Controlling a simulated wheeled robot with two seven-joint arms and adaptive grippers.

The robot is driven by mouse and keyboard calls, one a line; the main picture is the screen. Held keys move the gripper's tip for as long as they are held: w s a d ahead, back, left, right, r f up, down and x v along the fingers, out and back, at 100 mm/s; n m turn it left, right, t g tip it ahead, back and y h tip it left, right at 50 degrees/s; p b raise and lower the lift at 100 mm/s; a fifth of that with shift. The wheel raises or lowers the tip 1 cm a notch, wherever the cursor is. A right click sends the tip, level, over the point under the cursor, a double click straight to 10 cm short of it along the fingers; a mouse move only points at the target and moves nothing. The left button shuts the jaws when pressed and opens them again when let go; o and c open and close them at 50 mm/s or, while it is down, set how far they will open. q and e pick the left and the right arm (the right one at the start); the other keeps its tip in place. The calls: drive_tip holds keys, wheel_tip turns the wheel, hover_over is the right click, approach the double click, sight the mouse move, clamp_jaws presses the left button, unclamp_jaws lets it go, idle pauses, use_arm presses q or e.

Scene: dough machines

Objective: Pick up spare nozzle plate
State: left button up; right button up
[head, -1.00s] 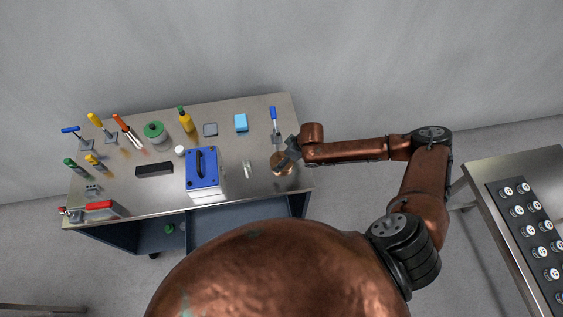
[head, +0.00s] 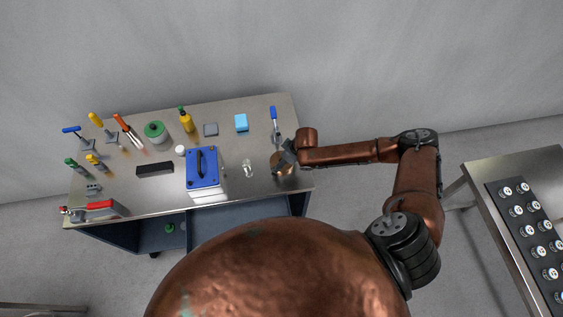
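A round copper-coloured disc (head: 281,168), which looks like the spare nozzle plate, is at the right end of the steel workbench (head: 228,185). My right gripper (head: 287,157) points down at the disc and covers part of its upper right. Its fingers are small and dark here. I cannot tell whether they are open or shut, or whether they touch the disc. My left gripper is not in view.
A blue-topped box (head: 203,168) and a small clear glass item (head: 248,168) stand left of the disc. A blue-handled tool (head: 274,117) is behind it. Several other tools fill the bench's left. Another table (head: 480,215) is at the right.

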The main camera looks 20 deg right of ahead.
drive_tip(key=c, duration=1.3)
drive_tip(key=shift+w+r, duration=0.1)
drive_tip(key=shift+c, duration=0.2)
drive_tip(key=shift+r, duration=0.1)
